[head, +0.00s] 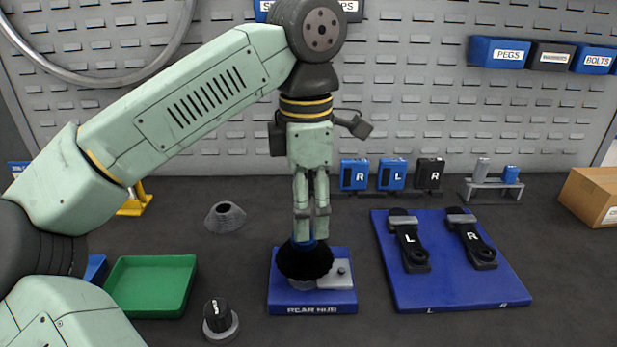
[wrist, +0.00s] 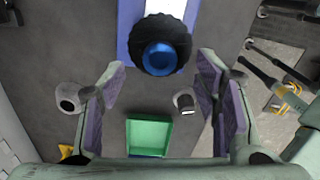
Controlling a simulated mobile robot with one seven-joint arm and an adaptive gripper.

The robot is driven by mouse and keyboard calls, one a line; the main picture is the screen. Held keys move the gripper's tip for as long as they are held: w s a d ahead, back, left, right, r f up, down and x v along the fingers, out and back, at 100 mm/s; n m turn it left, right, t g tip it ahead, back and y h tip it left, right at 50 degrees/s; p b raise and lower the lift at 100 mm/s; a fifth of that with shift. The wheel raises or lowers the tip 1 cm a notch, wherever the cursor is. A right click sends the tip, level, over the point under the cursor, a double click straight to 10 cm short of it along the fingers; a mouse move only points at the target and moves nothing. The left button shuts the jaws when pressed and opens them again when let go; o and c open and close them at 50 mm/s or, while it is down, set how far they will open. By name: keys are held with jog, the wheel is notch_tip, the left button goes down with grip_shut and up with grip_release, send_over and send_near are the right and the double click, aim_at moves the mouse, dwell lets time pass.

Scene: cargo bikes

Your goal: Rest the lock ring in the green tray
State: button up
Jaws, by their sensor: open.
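The blue ring-shaped piece, which I take as the lock ring (head: 304,243), sits on top of a black toothed cluster (head: 304,263) on the blue rear hub stand (head: 313,309). In the wrist view the lock ring (wrist: 161,59) shows from above as a blue round piece. My gripper (head: 311,213) points down over it; in the wrist view its purple-padded fingers (wrist: 158,88) are wide apart with nothing between the tips. Whether a finger touches the ring I cannot tell. The green tray (head: 152,285) is empty, at the left; it shows in the wrist view too (wrist: 149,135).
A grey cone-shaped stack (head: 225,215) and a black-capped cylinder (head: 220,317) stand between tray and hub stand. A blue board (head: 460,285) with cranks lies to the right. Labelled blocks (head: 392,174) and a cardboard box (head: 594,195) are farther back.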

jog(key=shift+f, duration=2.2)
grip_shut()
jog(key=shift+r+p, duration=0.15)
jog(key=shift+p, duration=0.2)
jog(key=shift+r+p, duration=1.25)
jog(key=shift+r, duration=0.65)
